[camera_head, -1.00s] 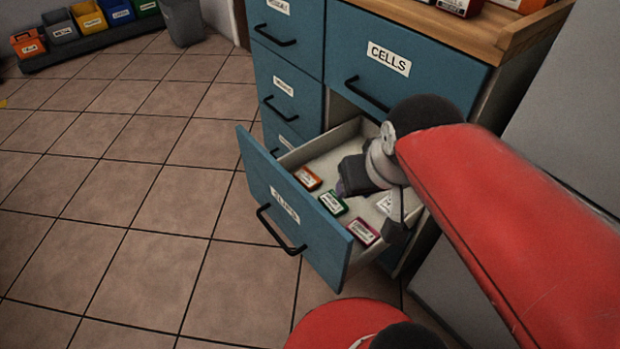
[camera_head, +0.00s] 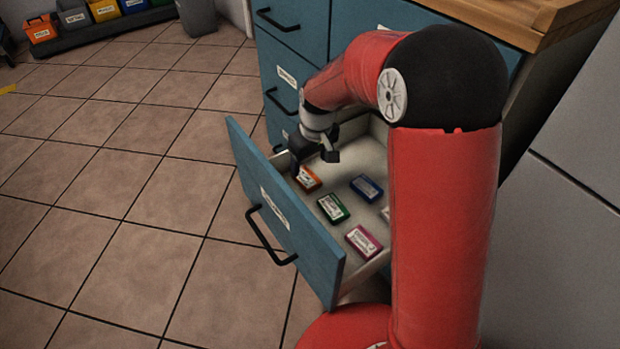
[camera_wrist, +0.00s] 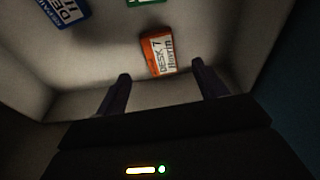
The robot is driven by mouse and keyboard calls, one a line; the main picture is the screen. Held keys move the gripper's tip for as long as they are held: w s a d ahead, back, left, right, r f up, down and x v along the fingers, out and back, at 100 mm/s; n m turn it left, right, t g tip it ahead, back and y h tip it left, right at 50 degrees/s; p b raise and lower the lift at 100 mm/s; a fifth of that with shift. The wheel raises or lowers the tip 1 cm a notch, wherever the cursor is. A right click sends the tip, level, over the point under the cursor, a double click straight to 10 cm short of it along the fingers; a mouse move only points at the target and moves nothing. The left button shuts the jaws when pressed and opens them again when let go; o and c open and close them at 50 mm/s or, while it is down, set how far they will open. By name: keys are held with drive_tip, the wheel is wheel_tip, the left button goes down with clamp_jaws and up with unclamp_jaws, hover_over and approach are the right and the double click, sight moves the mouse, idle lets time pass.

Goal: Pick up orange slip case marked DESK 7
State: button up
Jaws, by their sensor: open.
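The orange slip case (camera_wrist: 158,52) lies on the drawer floor in the wrist view, its white label reading DESK 7. In the head view the orange case (camera_head: 309,178) is near the drawer's left end, partly hidden by my gripper. My gripper (camera_wrist: 162,82) is open and empty, with its two dark fingers on either side of the line to the case. The case lies beyond the fingertips, between them in the picture and apart from both. In the head view my gripper (camera_head: 314,165) hangs over the left end of the open drawer.
The open blue drawer (camera_head: 280,225) also holds a green case (camera_head: 332,207), a blue case (camera_head: 366,188) and a magenta case (camera_head: 363,242). A pale case is partly hidden by my arm. Drawer walls stand close around my gripper.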

sight(307, 177)
drive_tip(key=f, duration=0.4)
drive_tip(key=w+a+f+b, duration=0.1)
drive_tip(key=f, duration=0.1)
drive_tip(key=shift+w+f, duration=0.1)
drive_tip(key=shift+f, duration=0.2)
drive_tip(key=c, duration=1.1)
